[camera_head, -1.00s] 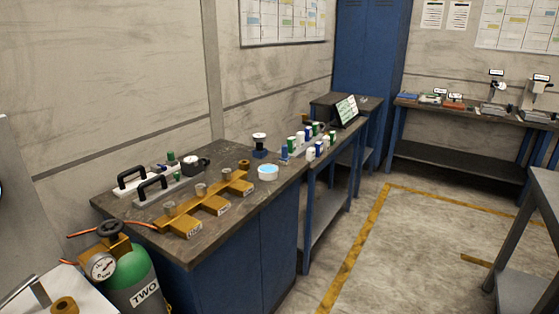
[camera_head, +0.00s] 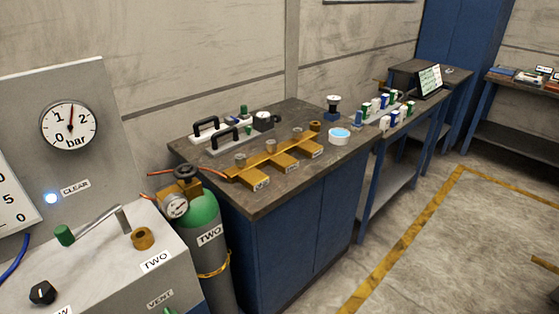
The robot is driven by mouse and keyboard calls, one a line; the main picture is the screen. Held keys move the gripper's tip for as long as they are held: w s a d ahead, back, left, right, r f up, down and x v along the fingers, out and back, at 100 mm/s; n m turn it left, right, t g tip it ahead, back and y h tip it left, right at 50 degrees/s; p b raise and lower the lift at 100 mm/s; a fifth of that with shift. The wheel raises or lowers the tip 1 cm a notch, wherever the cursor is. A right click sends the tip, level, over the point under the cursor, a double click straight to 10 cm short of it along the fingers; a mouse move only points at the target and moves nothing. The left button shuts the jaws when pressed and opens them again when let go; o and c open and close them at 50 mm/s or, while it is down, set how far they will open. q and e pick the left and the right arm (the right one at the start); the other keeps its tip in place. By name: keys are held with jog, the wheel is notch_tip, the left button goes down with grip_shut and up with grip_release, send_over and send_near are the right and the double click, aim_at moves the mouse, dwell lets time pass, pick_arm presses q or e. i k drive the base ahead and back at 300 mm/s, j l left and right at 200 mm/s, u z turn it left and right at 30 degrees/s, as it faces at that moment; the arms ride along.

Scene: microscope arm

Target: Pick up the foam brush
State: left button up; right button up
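I cannot make out a foam brush in the head view. Neither of my grippers is in view. A dark-topped workbench (camera_head: 265,205) with blue sides stands in the middle. On it lie a brass manifold (camera_head: 270,162) with several branches, plates with black handles (camera_head: 206,127), and a round white dish (camera_head: 339,136) with a blue top. A small blue and white device (camera_head: 333,106) stands behind the dish.
A green-topped gas cylinder (camera_head: 203,215) labelled TWO stands against the bench's left end. A grey panel console (camera_head: 110,235) with a bar gauge (camera_head: 69,128) fills the left. Several small bottles (camera_head: 385,108) stand on a farther bench. The floor (camera_head: 460,240) at right is clear.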

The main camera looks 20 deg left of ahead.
aim_at(358, 127)
jog(key=i+l+u, duration=0.1)
jog(key=i+l, duration=0.15)
jog(key=i+l+u, duration=0.15)
jog(key=l, duration=0.3)
jog(key=i+l+u, duration=0.1)
jog(key=i+l, duration=0.25)
